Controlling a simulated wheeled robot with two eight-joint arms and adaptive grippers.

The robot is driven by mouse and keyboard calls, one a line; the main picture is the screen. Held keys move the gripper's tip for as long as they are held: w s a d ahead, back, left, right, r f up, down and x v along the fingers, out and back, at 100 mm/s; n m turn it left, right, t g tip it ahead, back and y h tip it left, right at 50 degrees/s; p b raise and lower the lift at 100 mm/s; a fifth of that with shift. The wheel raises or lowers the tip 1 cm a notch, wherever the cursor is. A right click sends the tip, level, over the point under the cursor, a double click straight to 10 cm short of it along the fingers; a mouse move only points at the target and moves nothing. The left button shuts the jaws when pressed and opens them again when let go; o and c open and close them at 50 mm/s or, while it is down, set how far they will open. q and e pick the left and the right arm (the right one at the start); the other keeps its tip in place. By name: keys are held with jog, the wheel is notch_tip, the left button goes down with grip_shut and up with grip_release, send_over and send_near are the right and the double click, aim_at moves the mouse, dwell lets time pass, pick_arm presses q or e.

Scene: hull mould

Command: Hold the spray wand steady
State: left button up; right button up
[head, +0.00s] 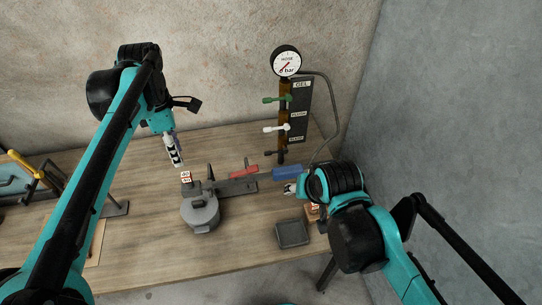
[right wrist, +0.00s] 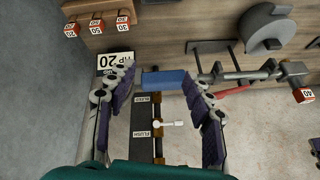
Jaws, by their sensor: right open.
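A blue grip (head: 287,172), which looks like the handle of the spray wand, lies at the right end of a dark grey bracket (head: 236,187) on the bench. In the right wrist view the blue grip (right wrist: 163,80) shows between the fingertips of my right gripper (right wrist: 158,73), which is open; contact cannot be told. In the head view the right gripper (head: 292,188) is partly hidden by its own arm. My left gripper (head: 173,151) points down above the bench, left of the bracket; its jaw gap is unclear.
A pressure gauge (head: 286,62) tops a panel with green and white levers, with a hose (head: 334,110) running down its right side. A red handle (head: 243,172) lies by the bracket. A lidded grey pot (head: 200,212) and a dark tray (head: 292,233) stand nearer. The front left bench is fairly clear.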

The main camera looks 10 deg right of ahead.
jog(key=w+a+r+m+g, duration=0.1)
jog(key=w+a+m+g, duration=0.15)
jog(key=w+m, duration=0.45)
pick_arm(q)
jog(key=shift+w, duration=0.1)
pick_arm(e)
jog(key=m+g, duration=0.3)
jog(key=m, duration=0.3)
send_over(276, 170)
jog(key=s, duration=0.1)
jog(key=shift+d+f, duration=0.2)
jog(key=shift+f, duration=0.65)
jog(key=shift+w+a+f+m, duration=0.1)
jog(key=shift+w+f+m, duration=0.15)
jog(key=shift+m, duration=0.25)
jog(key=shift+w+a+f+m, duration=0.1)
jog(key=shift+w+f+m, duration=0.1)
jog(key=shift+f+m, duration=0.15)
jog(key=shift+f, duration=3.6)
